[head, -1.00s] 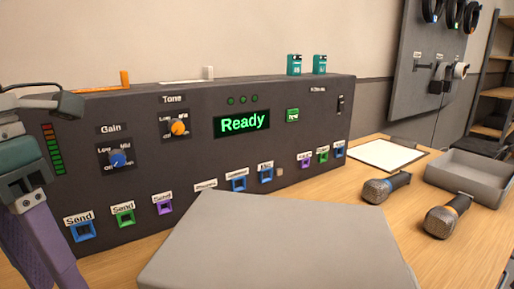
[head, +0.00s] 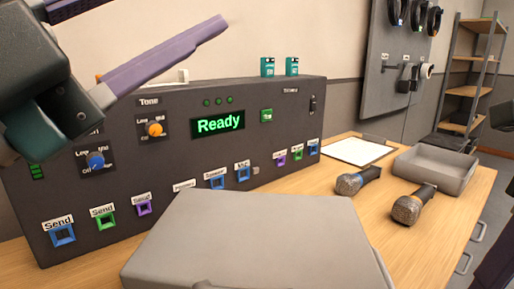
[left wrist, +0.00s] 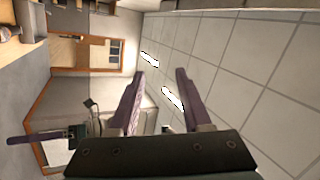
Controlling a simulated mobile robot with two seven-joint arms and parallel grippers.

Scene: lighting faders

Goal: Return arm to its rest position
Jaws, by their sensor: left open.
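My left gripper (left wrist: 159,74) is open and empty in the left wrist view, with its two purple fingers apart and pointing toward the ceiling or far room. In the head view it is raised at the upper left, with a purple finger (head: 165,57) above and in front of the control console (head: 180,165). It covers the console's upper left, hiding most of the orange fader there. The white fader (head: 184,75) shows just beside the finger. A purple and teal part (left wrist: 50,135) at the left of the left wrist view looks like my other gripper; its jaws are unclear.
A grey sloped box (head: 255,235) sits in front of the console. Two microphones (head: 358,181), a white sheet (head: 357,150) and a grey tray (head: 435,168) lie on the right of the wooden table (head: 370,225). The console screen reads "Ready".

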